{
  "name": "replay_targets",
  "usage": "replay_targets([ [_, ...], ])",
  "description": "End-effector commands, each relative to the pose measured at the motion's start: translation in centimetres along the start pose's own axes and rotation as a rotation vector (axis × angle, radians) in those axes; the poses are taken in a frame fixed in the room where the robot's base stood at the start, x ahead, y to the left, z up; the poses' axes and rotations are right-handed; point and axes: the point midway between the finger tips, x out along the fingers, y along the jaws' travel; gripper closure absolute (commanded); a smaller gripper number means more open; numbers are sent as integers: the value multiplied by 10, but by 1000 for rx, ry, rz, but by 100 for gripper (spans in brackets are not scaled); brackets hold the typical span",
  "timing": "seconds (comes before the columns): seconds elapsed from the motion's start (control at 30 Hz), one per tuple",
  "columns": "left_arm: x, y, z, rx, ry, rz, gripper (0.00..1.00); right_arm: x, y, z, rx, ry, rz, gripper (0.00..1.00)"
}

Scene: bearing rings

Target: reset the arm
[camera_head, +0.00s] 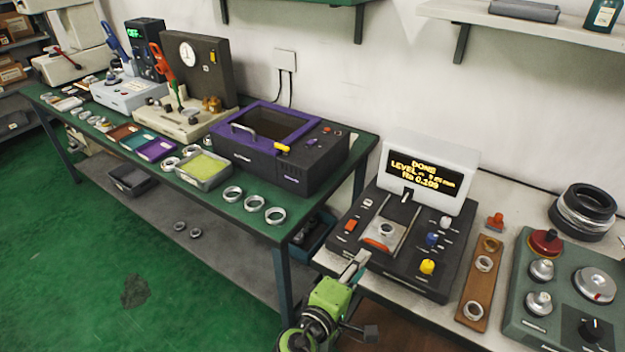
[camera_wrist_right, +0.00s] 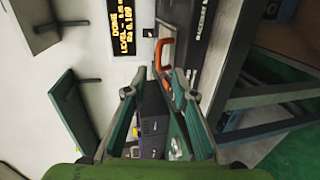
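My right gripper (camera_head: 354,268) is in front of the front edge of the black tester with the lit display (camera_head: 425,178), low in the head view. In the right wrist view my right gripper (camera_wrist_right: 152,85) has its two fingers apart with nothing between them. The tester's orange handle (camera_head: 377,244) is just beyond the fingertips in the head view, and it also shows in the right wrist view (camera_wrist_right: 164,53). A bearing ring (camera_head: 386,230) sits on the tester's metal plate. My left gripper is not in view.
A wooden strip (camera_head: 476,291) with rings lies right of the tester, beside a green-grey box with knobs (camera_head: 562,300). On the green table, several rings (camera_head: 254,203) lie before the purple-topped machine (camera_head: 277,112). Open floor (camera_head: 190,285) lies at left.

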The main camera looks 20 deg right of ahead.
Motion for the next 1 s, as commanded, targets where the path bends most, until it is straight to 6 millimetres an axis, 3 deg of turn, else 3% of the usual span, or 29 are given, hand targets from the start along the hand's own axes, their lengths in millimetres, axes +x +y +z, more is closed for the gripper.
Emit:
replay_targets([
  [0.17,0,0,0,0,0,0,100,3,-9,11,24,-13,-39,75],
  [0.33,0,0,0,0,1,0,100,6,-51,58,156,-73,-250,75],
  [0.43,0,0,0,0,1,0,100,-2,-81,90,267,-114,-424,75],
  [0.63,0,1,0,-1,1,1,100,-41,-118,126,453,-154,-745,75],
  [1.0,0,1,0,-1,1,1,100,-109,-126,140,591,-141,-1082,75],
])
